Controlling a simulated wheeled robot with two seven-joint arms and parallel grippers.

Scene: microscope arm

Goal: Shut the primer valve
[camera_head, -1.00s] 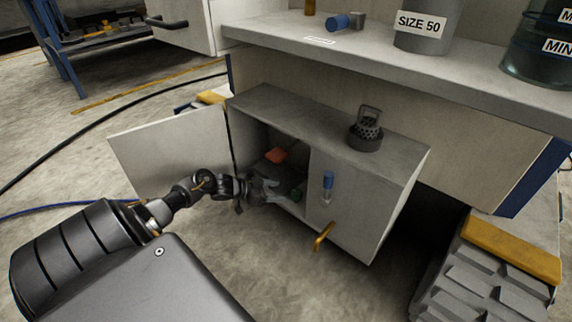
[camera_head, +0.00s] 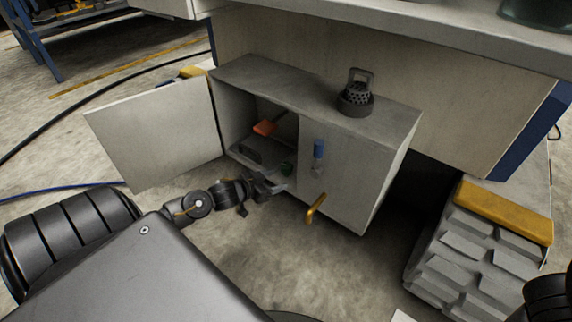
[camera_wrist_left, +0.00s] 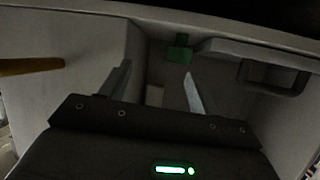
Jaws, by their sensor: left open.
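The grey cabinet (camera_head: 262,72) stands with its left door (camera_head: 155,130) swung open. Inside show an orange-red part (camera_head: 265,127) and a small green part (camera_head: 287,168); which of these, if either, is the primer valve I cannot tell. My left gripper (camera_head: 272,187) is open at the lower front of the opening, just below the green part. In the left wrist view the two fingers (camera_wrist_left: 156,88) stand apart with nothing clearly between them, and the green part (camera_wrist_left: 179,48) hangs beyond them. My right gripper is not in view.
The closed right front carries a blue-topped part (camera_head: 319,149) and a yellow handle (camera_head: 316,207), close right of my left gripper. A dark perforated strainer (camera_head: 356,98) stands on top. A grey looped part (camera_wrist_left: 273,77) shows in the left wrist view.

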